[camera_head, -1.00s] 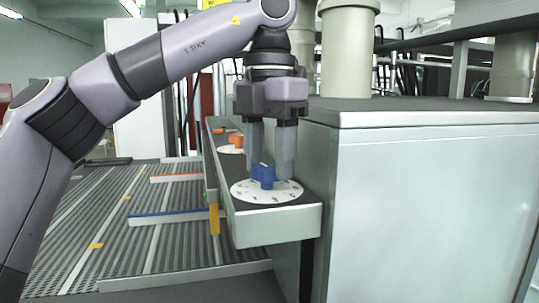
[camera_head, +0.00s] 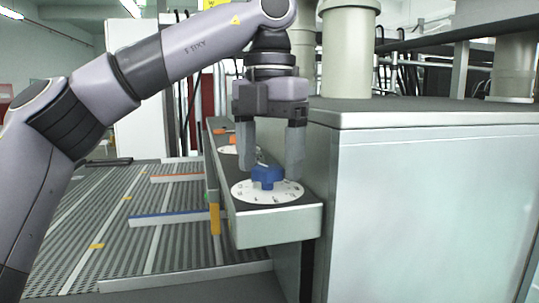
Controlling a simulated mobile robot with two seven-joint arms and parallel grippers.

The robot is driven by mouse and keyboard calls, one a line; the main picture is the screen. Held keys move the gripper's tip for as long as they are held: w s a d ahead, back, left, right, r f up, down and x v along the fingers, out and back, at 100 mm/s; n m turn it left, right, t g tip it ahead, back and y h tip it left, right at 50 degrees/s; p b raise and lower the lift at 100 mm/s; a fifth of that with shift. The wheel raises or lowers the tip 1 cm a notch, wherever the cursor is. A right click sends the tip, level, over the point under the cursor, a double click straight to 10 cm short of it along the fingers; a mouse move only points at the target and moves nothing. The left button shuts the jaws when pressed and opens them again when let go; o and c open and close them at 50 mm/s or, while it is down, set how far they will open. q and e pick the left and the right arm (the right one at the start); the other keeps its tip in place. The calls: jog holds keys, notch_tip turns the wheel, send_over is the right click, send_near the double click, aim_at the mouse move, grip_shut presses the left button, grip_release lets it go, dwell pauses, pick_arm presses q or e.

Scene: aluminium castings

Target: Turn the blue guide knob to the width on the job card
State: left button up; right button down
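The blue guide knob (camera_head: 267,179) sits at the middle of a white dial (camera_head: 285,193) with dark marks, on the near end of a grey ledge. The marks are too small to read. My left gripper (camera_head: 271,168) points down over the dial, its fingers spread on either side of the knob with a visible gap on the right. It is open and holds nothing. My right gripper is not in view. I cannot make out a job card.
An orange knob (camera_head: 232,138) on another dial stands farther back on the ledge. A blue guide rail (camera_head: 165,217) and an orange one (camera_head: 176,178) lie across the ribbed conveyor (camera_head: 75,250) at left. A big grey cabinet (camera_head: 430,210) stands close on the right.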

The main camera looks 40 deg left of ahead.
aim_at(269, 167)
pick_arm(q)
jog(key=shift+r, duration=3.55)
